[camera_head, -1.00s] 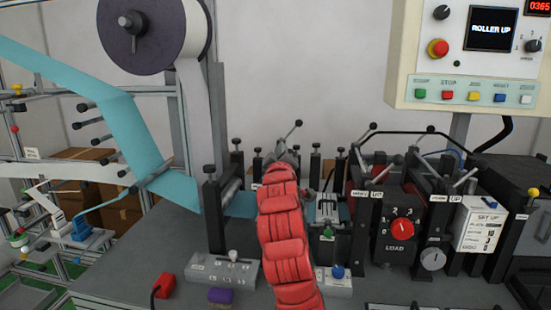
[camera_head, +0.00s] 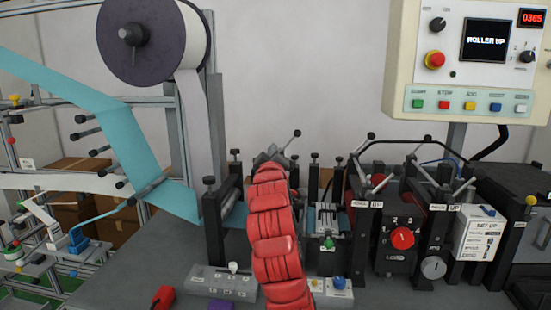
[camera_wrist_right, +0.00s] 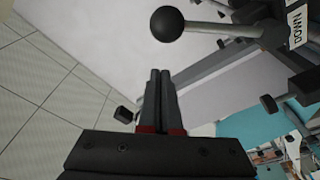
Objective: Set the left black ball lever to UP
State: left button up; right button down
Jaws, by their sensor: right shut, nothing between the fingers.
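In the head view a black ball lever (camera_head: 296,134) slants up and right from the machine, just behind and right of my right gripper (camera_head: 268,160). The red padded arm hides the lever's base. In the right wrist view a black ball (camera_wrist_right: 167,23) on a metal rod stands close above the closed fingertips, apart from them. A white DOWN label (camera_wrist_right: 297,27) is at the rod's right end. My right gripper (camera_wrist_right: 160,76) is shut and empty. My left gripper is not in view.
More black ball levers (camera_head: 370,136) stand at the right, by the load dial (camera_head: 402,238). A white roll (camera_head: 150,38) and teal web (camera_head: 140,150) are at left. The control panel (camera_head: 470,60) reads ROLLER UP. A dark post (camera_head: 212,228) stands left of the arm.

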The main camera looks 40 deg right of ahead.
jog(key=b+v, duration=0.2)
jog(key=v, duration=0.8)
jog(key=shift+b, duration=0.35)
